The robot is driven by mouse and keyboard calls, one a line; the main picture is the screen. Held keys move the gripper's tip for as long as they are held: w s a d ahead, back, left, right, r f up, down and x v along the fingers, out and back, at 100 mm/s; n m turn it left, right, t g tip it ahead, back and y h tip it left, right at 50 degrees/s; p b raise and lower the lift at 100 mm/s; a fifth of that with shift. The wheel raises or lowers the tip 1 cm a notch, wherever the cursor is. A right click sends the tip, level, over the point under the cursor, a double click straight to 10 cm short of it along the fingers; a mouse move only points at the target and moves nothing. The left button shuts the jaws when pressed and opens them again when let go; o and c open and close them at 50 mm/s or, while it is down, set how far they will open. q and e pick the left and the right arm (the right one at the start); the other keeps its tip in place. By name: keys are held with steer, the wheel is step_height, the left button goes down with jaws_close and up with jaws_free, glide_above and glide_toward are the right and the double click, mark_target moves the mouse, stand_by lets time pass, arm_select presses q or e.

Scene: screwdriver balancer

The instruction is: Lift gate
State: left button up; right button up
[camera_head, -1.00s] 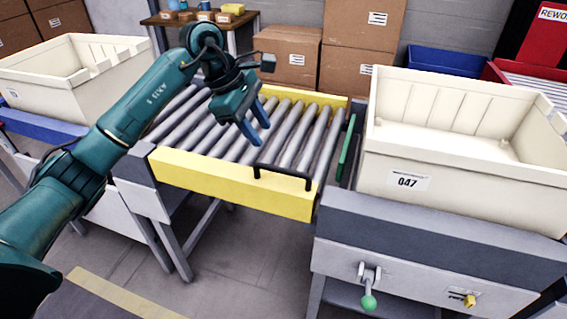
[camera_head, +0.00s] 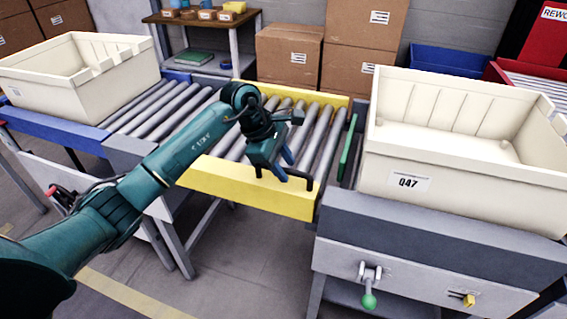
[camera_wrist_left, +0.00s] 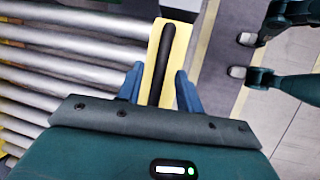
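The gate (camera_head: 250,186) is a yellow-framed section of grey rollers in the middle of the conveyor, lying level between the two side sections. A black bar handle (camera_head: 309,184) sits on its front beam; my left gripper hides part of it in the head view. My left gripper (camera_head: 284,165) is open just over the handle. In the left wrist view the handle (camera_wrist_left: 163,62) runs lengthwise between the two blue fingers (camera_wrist_left: 160,72), with a gap on each side. I do not see my right gripper in the head view.
A cream tote (camera_head: 82,85) stands on the left conveyor. Another cream tote (camera_head: 455,185) stands on the right one. A green upright bar (camera_head: 347,147) is at the gate's right edge. A green-knobbed lever (camera_head: 369,300) and a yellow knob (camera_head: 469,299) are on the right front panel.

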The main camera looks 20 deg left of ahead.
arm_select(q)
jaws_close()
arm_select(e)
steer(key=shift+r, duration=0.1)
arm_select(q)
steer(key=shift+r, duration=0.1)
stand_by(0.3)
